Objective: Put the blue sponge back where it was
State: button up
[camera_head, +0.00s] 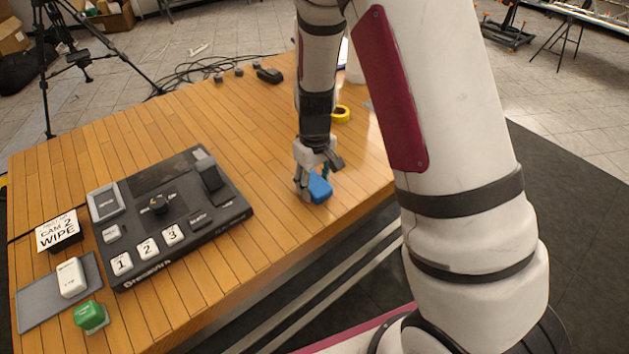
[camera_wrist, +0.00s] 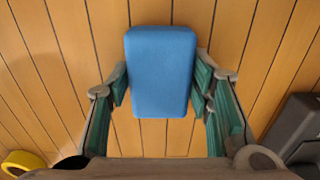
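The blue sponge (camera_head: 320,188) is at the right part of the wooden table, at the tips of my gripper (camera_head: 311,180). In the wrist view the sponge (camera_wrist: 161,70) is a rounded blue block between the two green-padded fingers of my gripper (camera_wrist: 160,88). The pads lie against its left and right sides, so the gripper looks shut on it. The fingers point down toward the table. Whether the sponge rests on the wood or hangs just above it, I cannot tell.
A black switcher console (camera_head: 180,215) lies left of the gripper. A yellow tape roll (camera_head: 341,114) is behind it. A green block (camera_head: 90,316), a white block (camera_head: 71,277) on a grey mat (camera_head: 40,308) and a cue card (camera_head: 58,231) are at the left. Bare wood surrounds the gripper.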

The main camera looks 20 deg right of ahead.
aim_at(315, 182)
jog(key=shift+o, duration=1.3)
jog(key=shift+r, duration=0.15)
notch_tip(315, 182, up, 12)
jog(key=s+r+m+t, duration=0.3)
jog(key=s+r+t, duration=0.2)
jog(key=s+r, duration=1.2)
jog(key=s, duration=0.4)
jog(key=shift+r+m+b, duration=0.2)
jog(key=shift+m+b, duration=0.1)
jog(key=shift+b, duration=0.05)
